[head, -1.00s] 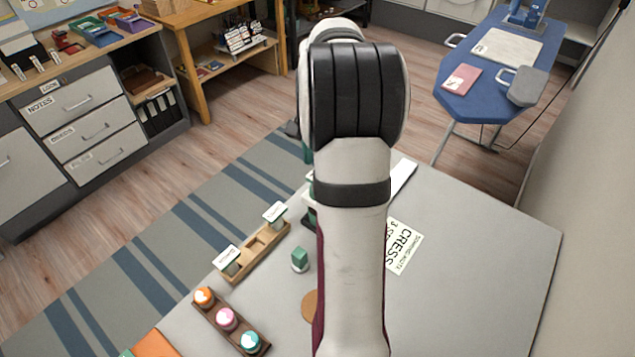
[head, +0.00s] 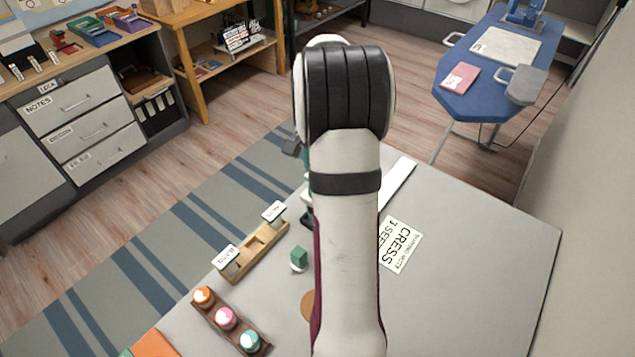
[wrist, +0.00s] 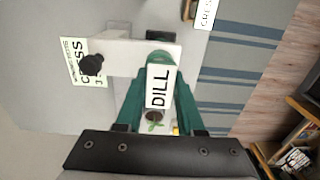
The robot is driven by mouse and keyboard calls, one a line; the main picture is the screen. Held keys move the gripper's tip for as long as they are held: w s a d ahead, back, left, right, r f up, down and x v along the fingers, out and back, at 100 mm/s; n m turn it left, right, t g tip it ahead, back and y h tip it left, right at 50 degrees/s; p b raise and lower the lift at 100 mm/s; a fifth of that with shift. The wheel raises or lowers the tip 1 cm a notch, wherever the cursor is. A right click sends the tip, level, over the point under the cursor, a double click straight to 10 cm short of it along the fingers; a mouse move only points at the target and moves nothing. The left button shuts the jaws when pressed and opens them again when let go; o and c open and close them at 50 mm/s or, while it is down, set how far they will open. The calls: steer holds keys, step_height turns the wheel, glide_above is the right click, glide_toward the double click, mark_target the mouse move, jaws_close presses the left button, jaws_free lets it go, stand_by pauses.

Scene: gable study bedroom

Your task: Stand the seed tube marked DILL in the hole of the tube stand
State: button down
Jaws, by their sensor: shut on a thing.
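The DILL seed tube (wrist: 158,88) is in the wrist view, with a white label reading DILL and a green top. My gripper (wrist: 157,105) has green fingers on both sides of the tube and is shut on it. A white bracket with a black knob (wrist: 125,58) lies just beside and partly behind the tube; it may be the tube stand, but I cannot make out its hole. In the head view my arm hides the tube and most of my gripper.
The table's right side is clear.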

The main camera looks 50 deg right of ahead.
step_height(320, 180, up, 4)
steer(key=shift+r, duration=0.2)
steer(key=s+d+r, duration=0.2)
steer(key=s+r, duration=0.5)
steer(key=s, duration=0.5)
steer(key=n, duration=1.8)
glide_above(256, 249)
step_height(256, 249, down, 22)
steer(key=shift+f, duration=0.1)
